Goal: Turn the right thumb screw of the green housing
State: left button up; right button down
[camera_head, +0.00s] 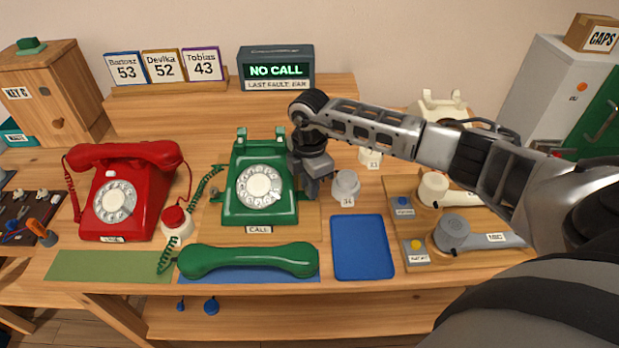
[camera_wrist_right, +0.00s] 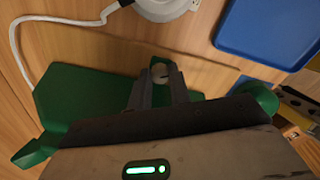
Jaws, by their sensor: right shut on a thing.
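The green housing (camera_head: 236,208) is a dial phone body standing upright on the table, with a white dial. My right gripper (camera_head: 313,190) reaches in from the right and is down at the housing's right side. In the right wrist view, my right gripper (camera_wrist_right: 160,90) is shut on a small grey thumb screw (camera_wrist_right: 160,70) beside the green housing (camera_wrist_right: 85,95). The head view hides this screw behind the gripper. My left gripper is not in view.
The green handset (camera_head: 250,261) lies in front of the housing on a blue mat. A red phone (camera_head: 115,205) stands to the left. A white cup-like part (camera_head: 346,184) and a blue tray (camera_head: 362,247) are close to my right gripper. A display (camera_head: 276,70) reads "NO CALL".

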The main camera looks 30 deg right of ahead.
jog(key=m, duration=0.1)
jog(key=m+p, duration=0.1)
jog(key=shift+r+m, duration=0.2)
jog(key=shift+m, duration=0.1)
jog(key=shift+d+f+m+p, duration=0.1)
jog(key=shift+m+p, duration=0.6)
jog(key=shift+m, duration=0.3)
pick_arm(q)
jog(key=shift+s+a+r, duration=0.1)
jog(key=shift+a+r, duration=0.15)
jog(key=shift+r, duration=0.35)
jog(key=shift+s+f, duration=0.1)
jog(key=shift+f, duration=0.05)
pick_arm(e)
jog(key=shift+m, duration=0.3)
jog(key=c, duration=1.3)
grip_release()
pick_arm(q)
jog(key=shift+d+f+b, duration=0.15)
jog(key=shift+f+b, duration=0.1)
jog(key=shift+b, duration=0.4)
pick_arm(e)
notch_tip(320, 180, up, 16)
jog(key=shift+f, duration=0.1)
